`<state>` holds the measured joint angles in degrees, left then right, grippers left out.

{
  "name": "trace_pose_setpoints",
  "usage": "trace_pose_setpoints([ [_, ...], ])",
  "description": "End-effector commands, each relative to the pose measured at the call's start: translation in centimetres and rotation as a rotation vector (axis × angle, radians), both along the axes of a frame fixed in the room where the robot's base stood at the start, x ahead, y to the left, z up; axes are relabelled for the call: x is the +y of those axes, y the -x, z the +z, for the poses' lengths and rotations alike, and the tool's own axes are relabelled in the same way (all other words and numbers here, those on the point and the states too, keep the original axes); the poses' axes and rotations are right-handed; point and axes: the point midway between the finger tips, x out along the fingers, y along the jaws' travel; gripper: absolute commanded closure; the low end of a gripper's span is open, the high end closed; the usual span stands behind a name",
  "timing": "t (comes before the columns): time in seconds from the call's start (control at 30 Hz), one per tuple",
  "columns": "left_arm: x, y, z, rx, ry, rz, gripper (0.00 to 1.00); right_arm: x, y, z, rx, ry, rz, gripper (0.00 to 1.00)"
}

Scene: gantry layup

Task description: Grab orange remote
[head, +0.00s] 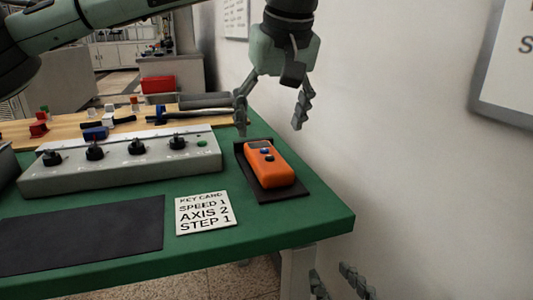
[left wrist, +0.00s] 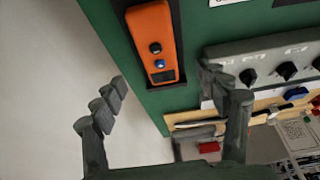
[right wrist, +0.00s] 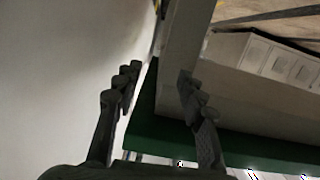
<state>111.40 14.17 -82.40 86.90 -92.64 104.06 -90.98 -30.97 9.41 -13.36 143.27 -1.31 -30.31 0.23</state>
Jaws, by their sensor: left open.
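The orange remote (head: 268,166) lies on a dark pad (head: 290,192) at the right end of the green table in the head view. It has a dark screen and two buttons, one blue and one dark. It also shows at the top of the left wrist view (left wrist: 153,32). My left gripper (head: 271,122) is open and empty, above and just behind the remote, apart from it. In the left wrist view its fingers (left wrist: 168,112) are spread below the remote. My right gripper (head: 340,286) is low, beside the table's front right corner; its fingers (right wrist: 158,92) are apart and empty.
A grey control box (head: 122,163) with black knobs stands left of the remote. A key card (head: 204,213) and a black mat (head: 85,232) lie in front. A wooden board (head: 75,130) with small parts is behind. The wall (head: 400,150) is close on the right.

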Motion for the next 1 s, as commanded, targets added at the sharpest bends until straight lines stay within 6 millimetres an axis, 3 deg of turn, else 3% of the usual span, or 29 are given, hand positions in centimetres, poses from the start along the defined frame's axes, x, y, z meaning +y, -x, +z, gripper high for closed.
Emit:
trace_pose_setpoints([
  [0.5,0.5,-2.5,-6.3,0.002,-0.001,-0.001,0.26,1.7,0.0,3.4,-0.154,-0.073,0.032,0.60],
  [0.83,0.6,-2.8,-6.9,0.001,0.001,-0.001,0.26,1.9,0.1,3.9,-0.174,-0.084,0.036,0.60],
  [1.0,0.6,-2.8,-6.9,0.001,0.001,-0.001,0.47,1.9,0.1,3.9,-0.173,-0.083,0.036,0.60],
])
